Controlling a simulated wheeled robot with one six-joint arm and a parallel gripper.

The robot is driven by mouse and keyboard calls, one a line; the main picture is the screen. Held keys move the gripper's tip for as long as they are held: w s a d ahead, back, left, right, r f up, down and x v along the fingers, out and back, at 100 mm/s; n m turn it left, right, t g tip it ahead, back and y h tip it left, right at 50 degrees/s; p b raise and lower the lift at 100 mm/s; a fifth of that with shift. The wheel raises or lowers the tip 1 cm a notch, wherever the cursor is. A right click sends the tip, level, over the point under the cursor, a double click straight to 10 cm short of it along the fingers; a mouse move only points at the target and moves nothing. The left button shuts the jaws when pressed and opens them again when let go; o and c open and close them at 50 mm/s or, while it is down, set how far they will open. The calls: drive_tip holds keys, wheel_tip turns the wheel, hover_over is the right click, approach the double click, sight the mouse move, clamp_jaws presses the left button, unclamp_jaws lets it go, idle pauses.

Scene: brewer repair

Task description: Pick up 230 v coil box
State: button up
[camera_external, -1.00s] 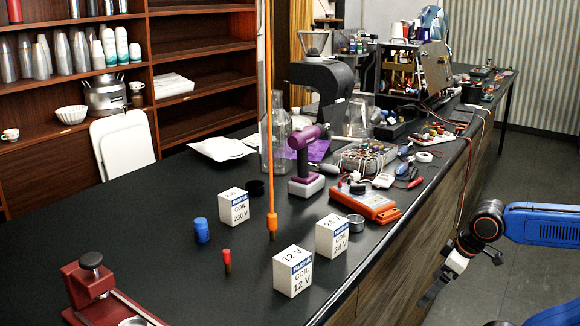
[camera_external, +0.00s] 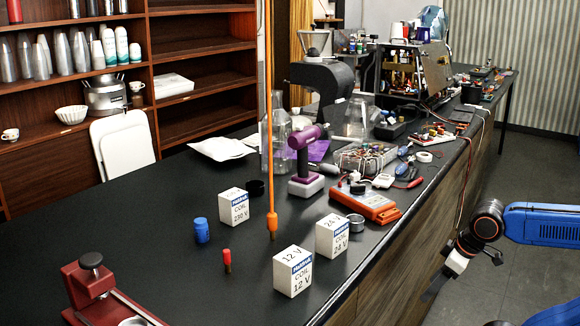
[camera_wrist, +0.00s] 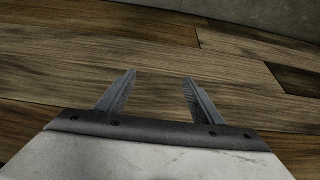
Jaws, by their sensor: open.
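The 230 V coil box (camera_external: 233,207) is a white cube with a blue label band, standing on the black counter (camera_external: 150,228) left of the orange rod. Similar boxes stand nearer: the 12 V box (camera_external: 292,271) and the 24 V box (camera_external: 332,236). My gripper (camera_external: 432,292) hangs beside the counter's right side, low and away from all the boxes. In the wrist view my gripper (camera_wrist: 158,82) has its two fingers apart with nothing between them, facing the wooden planks (camera_wrist: 150,50) of the counter's side.
A blue cap (camera_external: 201,230) and a small red cylinder (camera_external: 227,261) are close by. Bare counter lies to the left.

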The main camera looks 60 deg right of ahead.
drive_tip(key=w+d+r+m+g+h, duration=0.1)
drive_tip(key=w+d+r+m+h, duration=0.15)
drive_tip(key=d+r, duration=0.65)
drive_tip(key=w+d+r+m+g+h, duration=0.1)
drive_tip(key=d+r+h, duration=0.3)
drive_tip(key=d+r, duration=0.55)
drive_tip(key=w+a+r+n, duration=0.2)
drive_tip(key=w+a+r, duration=0.1)
drive_tip(key=w+r, duration=0.45)
drive_tip(key=w+a+r+n+t+y, duration=0.25)
drive_tip(key=w+a+r, duration=0.25)
drive_tip(key=w+a, duration=0.45)
drive_tip(key=w+a+r+n+t+y, duration=0.15)
drive_tip(key=w+a+r+n, duration=0.35)
drive_tip(key=w, duration=0.7)
drive_tip(key=w+a+r+n+t+y, duration=0.1)
drive_tip(key=w+a+r+n+y, duration=0.25)
drive_tip(key=w+a, duration=0.6)
drive_tip(key=n+g, duration=0.7)
approach(234, 208)
drive_tip(key=shift+h, duration=0.4)
drive_tip(key=w+d+f, duration=0.2)
drive_tip(key=w+f, duration=0.1)
drive_tip(key=shift+d, duration=0.2)
drive_tip(key=shift+a+f+n+g, duration=0.35)
drive_tip(key=shift+a+f+g, duration=0.1)
drive_tip(key=shift+f, duration=3.8)
